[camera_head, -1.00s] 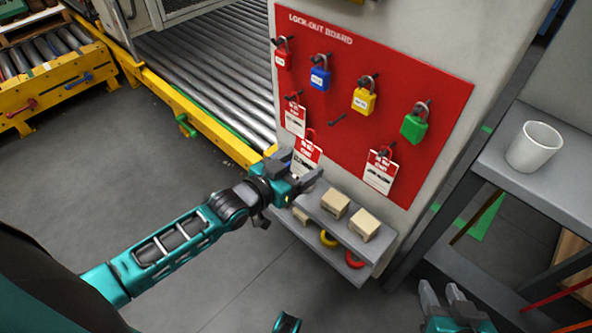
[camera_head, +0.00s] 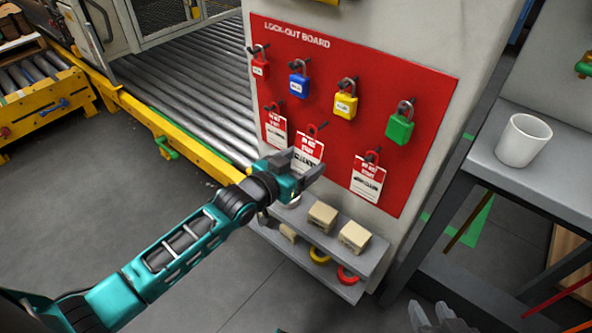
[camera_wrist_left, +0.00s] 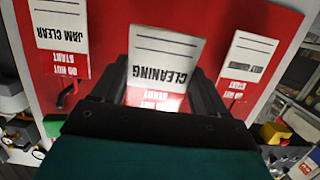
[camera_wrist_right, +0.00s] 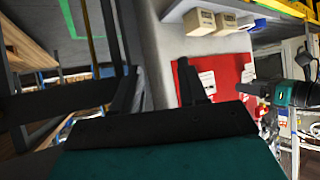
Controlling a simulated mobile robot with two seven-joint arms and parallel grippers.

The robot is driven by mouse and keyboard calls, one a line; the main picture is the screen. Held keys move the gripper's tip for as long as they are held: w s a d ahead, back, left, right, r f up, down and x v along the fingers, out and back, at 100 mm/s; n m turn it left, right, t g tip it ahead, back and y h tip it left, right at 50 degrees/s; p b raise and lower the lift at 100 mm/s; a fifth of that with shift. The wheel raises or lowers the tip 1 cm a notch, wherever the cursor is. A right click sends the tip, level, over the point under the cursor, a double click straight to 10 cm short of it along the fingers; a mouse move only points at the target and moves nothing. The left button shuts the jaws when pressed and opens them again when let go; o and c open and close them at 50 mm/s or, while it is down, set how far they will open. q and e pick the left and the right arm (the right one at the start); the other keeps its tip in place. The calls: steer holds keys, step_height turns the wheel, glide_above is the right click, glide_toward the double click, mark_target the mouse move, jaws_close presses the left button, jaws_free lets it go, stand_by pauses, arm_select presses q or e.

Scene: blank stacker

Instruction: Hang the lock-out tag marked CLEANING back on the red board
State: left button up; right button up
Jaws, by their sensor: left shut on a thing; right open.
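The CLEANING tag (camera_head: 308,148), white with a red top and red loop, is upright against the red board (camera_head: 425,95), in the middle of the lower row. My left gripper (camera_head: 305,172) is shut on its lower part. In the left wrist view the tag (camera_wrist_left: 163,62) appears upside down between the fingers. Its loop overlaps the middle peg's place; I cannot tell whether it is around the peg. Tags hang on either side: JAM CLEAR (camera_wrist_left: 62,25) and another tag (camera_head: 368,180). My right gripper (camera_head: 432,318) is open and empty, low and away from the board.
Red (camera_head: 260,68), blue (camera_head: 299,85), yellow (camera_head: 345,105) and green (camera_head: 400,128) padlocks hang in the upper row. A shelf (camera_head: 325,240) with small boxes juts out just below my left gripper. A white cup (camera_head: 522,142) stands on the grey bench (camera_head: 490,160).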

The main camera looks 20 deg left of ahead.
arm_select(q)
steer(key=shift+b+x, duration=0.5)
steer(key=shift+x, duration=0.35)
steer(key=shift+w+d+f, duration=0.1)
steer(key=shift+w+f, duration=0.3)
steer(key=shift+f, duration=0.1)
arm_select(e)
steer(key=shift+w+a, duration=0.2)
steer(key=shift+a, duration=0.1)
steer(key=shift+f, duration=0.2)
arm_select(q)
steer(key=o, duration=1.1)
steer(key=shift+c, duration=0.2)
